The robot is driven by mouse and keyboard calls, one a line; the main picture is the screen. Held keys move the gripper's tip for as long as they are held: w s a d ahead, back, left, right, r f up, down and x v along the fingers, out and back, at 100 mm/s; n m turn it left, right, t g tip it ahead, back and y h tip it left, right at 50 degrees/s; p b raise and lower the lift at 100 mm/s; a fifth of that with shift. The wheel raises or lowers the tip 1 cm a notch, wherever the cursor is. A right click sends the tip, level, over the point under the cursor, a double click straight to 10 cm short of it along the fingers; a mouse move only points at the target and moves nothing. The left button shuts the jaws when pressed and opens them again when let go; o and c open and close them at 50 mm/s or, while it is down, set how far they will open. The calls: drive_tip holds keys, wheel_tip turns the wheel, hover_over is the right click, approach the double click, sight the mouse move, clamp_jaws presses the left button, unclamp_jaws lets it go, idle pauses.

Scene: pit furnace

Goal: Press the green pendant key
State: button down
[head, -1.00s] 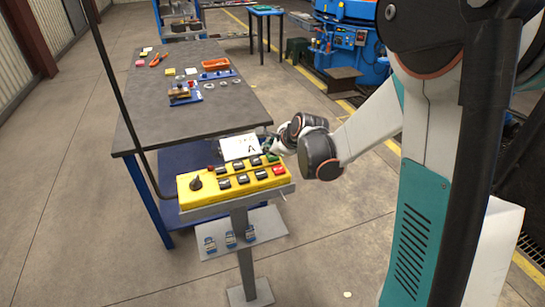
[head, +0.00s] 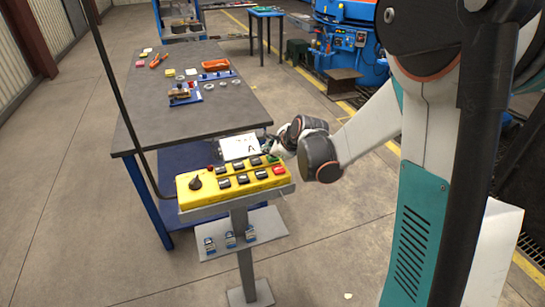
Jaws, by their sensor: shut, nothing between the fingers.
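The yellow pendant box (head: 187,197) lies on a grey stand, with two rows of mostly black keys, a black rotary knob (head: 195,183) at its left and a red key (head: 278,170) at its right end. The green key (head: 272,158) is at the right end of the back row. My gripper (head: 273,149) is shut and empty, at the back right corner of the pendant, right by the green key. The fingertips are small and dark here; I cannot tell whether they touch the key or whether it is pushed in.
A grey-topped workbench (head: 190,125) with small parts and an orange tray (head: 216,65) is behind. A black cable or pole rises at the left.

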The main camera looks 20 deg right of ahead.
sight(270, 158)
drive_tip(key=shift+r+p, duration=0.6)
drive_tip(key=shift+r, duration=0.3)
wheel_tip(270, 158, up, 5)
drive_tip(key=p, duration=0.3)
idle(0.3)
